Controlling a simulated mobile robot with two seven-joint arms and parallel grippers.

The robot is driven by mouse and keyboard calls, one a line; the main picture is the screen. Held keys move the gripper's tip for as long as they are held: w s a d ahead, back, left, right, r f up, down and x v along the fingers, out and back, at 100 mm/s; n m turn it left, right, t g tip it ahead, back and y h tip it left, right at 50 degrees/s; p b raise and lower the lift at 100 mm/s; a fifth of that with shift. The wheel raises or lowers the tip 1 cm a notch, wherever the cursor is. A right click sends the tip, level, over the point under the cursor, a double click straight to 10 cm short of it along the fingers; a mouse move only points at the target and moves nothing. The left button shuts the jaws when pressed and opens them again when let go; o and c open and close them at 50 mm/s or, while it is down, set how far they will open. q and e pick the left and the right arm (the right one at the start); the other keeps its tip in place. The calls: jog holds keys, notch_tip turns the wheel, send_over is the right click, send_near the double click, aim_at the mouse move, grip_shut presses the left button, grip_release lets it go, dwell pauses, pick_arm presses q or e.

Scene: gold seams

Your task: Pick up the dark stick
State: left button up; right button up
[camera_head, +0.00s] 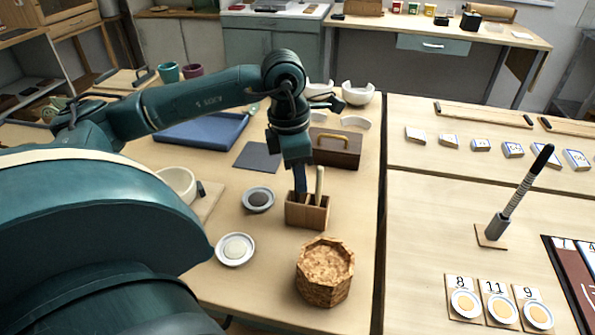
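A small wooden holder (307,213) stands on the left table. A pale stick (319,184) rises from its right part. A dark, narrow shape (301,181) stands in its left part, directly below my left gripper (299,172); it looks like the dark stick, but it merges with the fingers. My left gripper points down over the holder. I cannot tell whether its fingers are apart or closed on the stick. My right gripper is not in view.
A cork-like octagonal pot (325,271) stands in front of the holder. A small dark-filled dish (258,199) and a white dish (235,249) lie to its left. A brown box with a handle (336,148) stands behind. A striped, black-tipped rod (519,195) stands on the right table.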

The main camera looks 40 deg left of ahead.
pick_arm(q)
jog(key=shift+f, duration=0.3)
jog(key=shift+c, duration=0.4)
grip_shut()
